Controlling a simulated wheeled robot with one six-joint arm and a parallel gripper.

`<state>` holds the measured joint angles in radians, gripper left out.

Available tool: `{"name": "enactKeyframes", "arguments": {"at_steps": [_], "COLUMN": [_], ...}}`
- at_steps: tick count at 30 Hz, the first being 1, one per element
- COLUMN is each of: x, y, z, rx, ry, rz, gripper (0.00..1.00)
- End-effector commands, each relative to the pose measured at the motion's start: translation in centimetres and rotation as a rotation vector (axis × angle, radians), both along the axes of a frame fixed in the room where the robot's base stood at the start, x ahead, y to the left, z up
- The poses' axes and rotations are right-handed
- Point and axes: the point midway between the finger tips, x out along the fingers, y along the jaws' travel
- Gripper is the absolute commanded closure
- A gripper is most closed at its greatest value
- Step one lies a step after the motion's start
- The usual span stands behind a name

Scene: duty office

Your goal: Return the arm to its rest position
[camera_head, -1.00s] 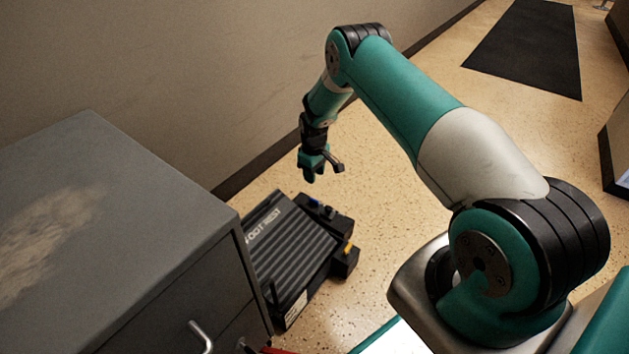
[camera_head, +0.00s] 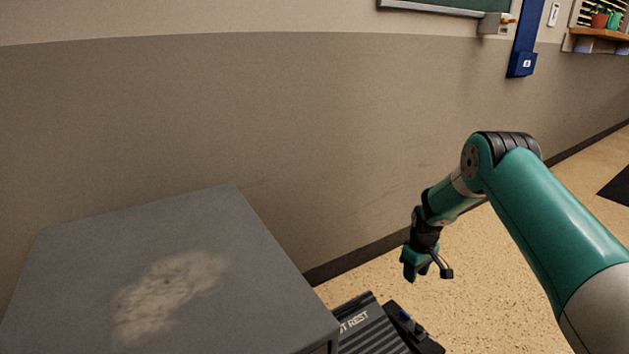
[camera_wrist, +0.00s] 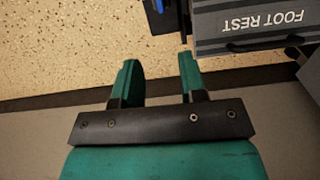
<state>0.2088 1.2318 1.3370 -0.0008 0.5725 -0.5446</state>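My gripper (camera_head: 426,268) hangs from my bent teal arm at the right of the head view, in front of the wall and above the floor. In the wrist view, its two teal fingers (camera_wrist: 158,85) stand wide apart with nothing between them. The gripper is open and empty.
A grey cabinet (camera_head: 90,255) with a worn patch on top stands at the lower left. Speckled floor (camera_head: 480,300) is open around the gripper. A dark mat (camera_head: 616,186) lies at far right.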

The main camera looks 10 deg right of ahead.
Motion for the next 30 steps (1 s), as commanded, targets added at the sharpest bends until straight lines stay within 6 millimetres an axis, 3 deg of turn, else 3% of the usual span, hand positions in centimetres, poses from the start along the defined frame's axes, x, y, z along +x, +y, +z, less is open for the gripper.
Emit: {"name": "enactKeyframes", "arguments": {"at_steps": [2, 5, 8, 11, 15, 21, 24, 30], "x": [0.3, 0.3, -0.6, -3.0, -8.3, -18.6, -23.4, -31.2], "y": [0.8, 3.2, 7.0, 11.3, 16.6, 22.4, 23.9, 25.5], "z": [1.7, 6.1, 12.4, 19.0, 27.0, 35.4, 37.6, 39.9], "rx": [0.006, 0.029, 0.065, 0.11, 0.172, 0.255, 0.288, 0.335], "ry": [-0.009, -0.027, -0.048, -0.062, -0.076, -0.079, -0.074, -0.063], "rz": [0.006, 0.022, 0.045, 0.073, 0.113, 0.179, 0.205, 0.252], "gripper": [0.62, 0.62, 0.62, 0.62, 0.62, 0.62, 0.62, 0.62]}}
